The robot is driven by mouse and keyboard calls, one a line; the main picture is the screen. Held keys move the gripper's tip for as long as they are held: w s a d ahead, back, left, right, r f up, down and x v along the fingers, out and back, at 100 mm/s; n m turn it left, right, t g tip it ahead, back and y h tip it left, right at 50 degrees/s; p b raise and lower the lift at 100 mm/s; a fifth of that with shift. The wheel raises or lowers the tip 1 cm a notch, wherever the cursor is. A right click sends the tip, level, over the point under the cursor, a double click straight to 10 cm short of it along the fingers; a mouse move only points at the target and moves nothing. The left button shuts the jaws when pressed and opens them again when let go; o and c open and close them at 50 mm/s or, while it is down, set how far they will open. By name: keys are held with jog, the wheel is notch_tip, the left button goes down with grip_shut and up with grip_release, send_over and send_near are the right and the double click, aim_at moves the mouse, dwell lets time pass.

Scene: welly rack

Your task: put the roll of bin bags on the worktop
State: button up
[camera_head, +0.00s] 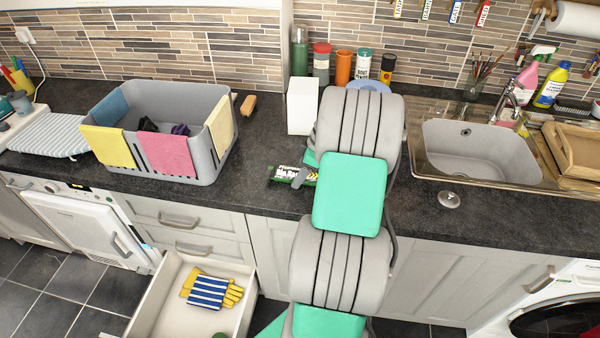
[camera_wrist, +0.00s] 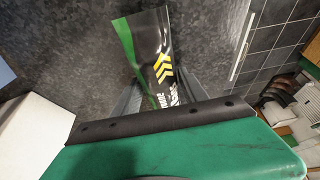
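The roll of bin bags (camera_head: 287,172) is black and green with white lettering and yellow chevrons. In the head view it is at the worktop (camera_head: 255,200), near the front edge, left of my arm. I cannot tell for sure whether it rests on the surface or is just above it. My gripper (camera_head: 301,178) is at the roll, mostly hidden behind my arm. In the wrist view the roll (camera_wrist: 152,62) lies between the two grey fingers (camera_wrist: 160,88), which appear closed against its sides. The dark worktop shows behind it.
A white box (camera_head: 302,106) stands close behind the roll. A grey tub (camera_head: 205,150) with cloths is to the left, and the sink (camera_head: 475,150) is to the right. An open drawer (camera_head: 165,300) with gloves is below. Worktop between tub and roll is clear.

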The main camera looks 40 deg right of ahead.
jog(key=o, duration=0.3)
jog(key=shift+r, duration=0.1)
jog(key=v, duration=1.2)
jog(key=w+a+r+m+h, duration=0.1)
jog(key=w+a+r+m, duration=0.1)
jog(key=a, duration=0.9)
jog(key=w+a+r+m, duration=0.1)
jog(key=w+a+r, duration=0.1)
jog(key=a, duration=0.9)
jog(key=s+a+f+m, duration=0.1)
jog(key=s+a, duration=0.2)
jog(key=a, duration=0.1)
jog(key=s+a+m+h, duration=0.1)
jog(key=s+a+m, duration=0.1)
jog(key=s+a, duration=0.1)
jog(key=s+a+f+m, duration=0.1)
jog(key=s+a, duration=0.3)
jog(key=shift+s+a+f+m+h+b, duration=0.2)
jog(key=shift+a+f+m+h+b, duration=0.1)
jog(key=shift+a+f+b, duration=0.1)
